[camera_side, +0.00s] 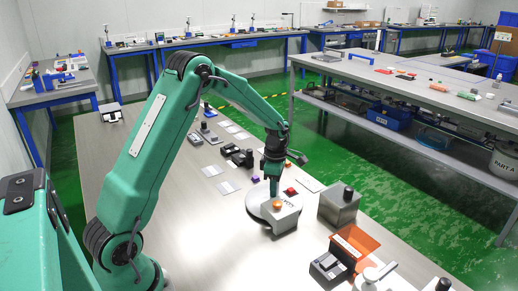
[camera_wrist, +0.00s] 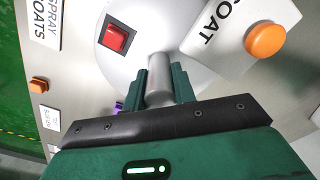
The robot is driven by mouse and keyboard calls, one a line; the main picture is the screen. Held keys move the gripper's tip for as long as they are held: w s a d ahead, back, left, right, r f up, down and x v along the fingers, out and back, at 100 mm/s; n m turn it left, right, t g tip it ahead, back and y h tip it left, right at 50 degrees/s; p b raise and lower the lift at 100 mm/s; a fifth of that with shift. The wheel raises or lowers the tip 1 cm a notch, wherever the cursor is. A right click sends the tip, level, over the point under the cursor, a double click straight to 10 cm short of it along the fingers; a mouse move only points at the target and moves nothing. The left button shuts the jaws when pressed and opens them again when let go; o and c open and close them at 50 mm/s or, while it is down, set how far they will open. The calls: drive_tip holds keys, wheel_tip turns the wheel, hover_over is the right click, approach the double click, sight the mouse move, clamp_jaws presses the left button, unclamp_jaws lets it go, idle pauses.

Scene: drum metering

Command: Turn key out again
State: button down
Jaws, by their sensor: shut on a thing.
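My gripper (camera_wrist: 160,85) has its green fingers on either side of a grey cylindrical piece (camera_wrist: 160,72) and is shut on it. This piece may be the key; its far end meets the pale round drum face (camera_wrist: 150,20). How far it is turned cannot be told. In the side view my gripper (camera_side: 273,192) points down over the white round disc (camera_side: 256,211), and the piece is hidden there. A red square button (camera_wrist: 115,38) is at the upper left of the fingers. A white plate marked COAT (camera_wrist: 213,35) with an orange knob (camera_wrist: 266,40) is to the right.
A label reading SPRAY COATS (camera_wrist: 50,20) is at the left. Close to my gripper is a grey box with a black knob (camera_side: 340,207). An orange panel (camera_side: 356,242) and a black device (camera_side: 328,267) are at the front. The left bench surface (camera_side: 200,240) is largely clear.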

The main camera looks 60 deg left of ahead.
drive_tip(key=shift+r+n, duration=0.15)
drive_tip(key=shift+n, duration=0.25)
drive_tip(key=c, duration=1.4)
unclamp_jaws()
drive_tip(key=shift+c, duration=0.2)
drive_tip(key=shift+r, duration=3.9)
